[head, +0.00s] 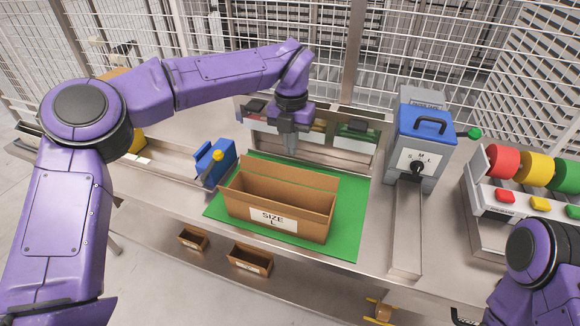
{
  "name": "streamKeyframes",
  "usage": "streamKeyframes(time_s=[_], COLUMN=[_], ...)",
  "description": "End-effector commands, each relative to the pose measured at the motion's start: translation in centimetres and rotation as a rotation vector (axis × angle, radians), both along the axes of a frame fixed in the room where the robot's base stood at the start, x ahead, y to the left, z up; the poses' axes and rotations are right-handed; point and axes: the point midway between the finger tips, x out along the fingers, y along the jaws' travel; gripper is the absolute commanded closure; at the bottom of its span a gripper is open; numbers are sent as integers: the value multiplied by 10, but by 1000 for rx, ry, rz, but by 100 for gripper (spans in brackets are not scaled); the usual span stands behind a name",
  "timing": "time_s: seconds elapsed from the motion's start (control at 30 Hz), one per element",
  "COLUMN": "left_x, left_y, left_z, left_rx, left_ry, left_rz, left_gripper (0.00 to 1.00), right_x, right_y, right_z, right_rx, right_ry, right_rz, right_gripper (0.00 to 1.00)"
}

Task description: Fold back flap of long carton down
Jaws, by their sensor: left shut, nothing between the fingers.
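The long carton (233,205) stands on a green mat (346,222) with its open top facing up and a "SIZE L" label on its front. Its back flap (290,170) stands up along the far long side. My left gripper (291,152) points down just behind the back flap, shut and empty. Its fingertips are close to the flap's top edge; I cannot tell whether they touch. My right arm shows at the lower right, but its gripper is out of view.
A blue device with a yellow knob (217,156) stands left of the carton. A grey machine with a blue lid (425,122) and a chute stands right. Coloured rolls (537,168) are at the far right. Small cartons (250,260) sit on a lower shelf. Wire fencing closes the back.

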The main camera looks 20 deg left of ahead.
Motion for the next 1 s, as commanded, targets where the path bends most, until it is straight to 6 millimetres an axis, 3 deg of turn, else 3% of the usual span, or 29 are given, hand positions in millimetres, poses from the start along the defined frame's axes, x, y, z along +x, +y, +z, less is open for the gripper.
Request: streamKeyframes(time_s=[1.0], left_x=[0], left_y=[0], left_z=[-53], left_rx=[0], left_ry=[0], left_rz=[0], left_gripper=[100], right_x=[0], right_y=[0], right_z=[-34], right_rx=[0], right_ry=[0], right_rz=[0], right_gripper=[57])
